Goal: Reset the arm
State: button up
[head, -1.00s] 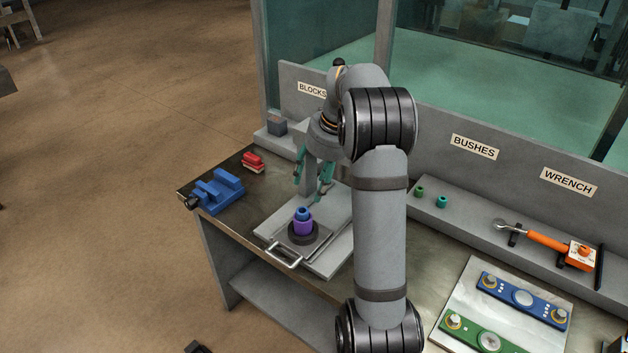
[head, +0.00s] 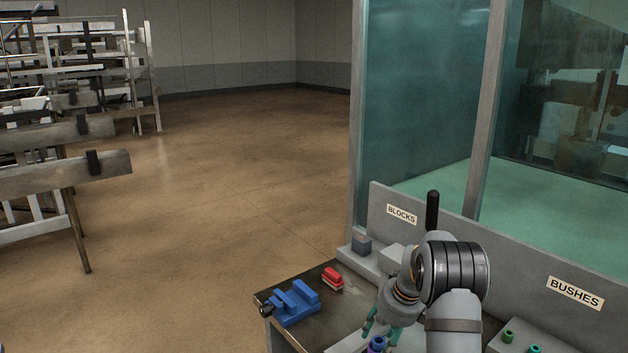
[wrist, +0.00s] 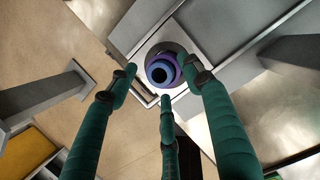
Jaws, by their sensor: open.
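My gripper (head: 382,325) hangs over the bench at the lower edge of the head view, with its green fingers pointing down. In the wrist view my gripper (wrist: 161,84) has three green fingers spread apart with nothing between their tips. The purple and blue bush stack (head: 377,345) shows beside the fingers in the head view, cut off by the lower edge. In the wrist view the stack (wrist: 163,70) lies beyond the fingertips, seen from above with a dark hole in its middle. I cannot tell how far above it the fingers are.
A blue vise (head: 291,304) and a red block (head: 333,279) sit at the bench's left end. A dark block (head: 361,244) lies on the ledge under the BLOCKS label. A green bush (head: 508,337) stands at the right. A glass partition (head: 425,100) rises behind.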

jog(key=shift+w+r+p, duration=0.1)
jog(key=shift+r+p, duration=0.15)
jog(key=shift+p, duration=0.2)
jog(key=shift+r, duration=0.1)
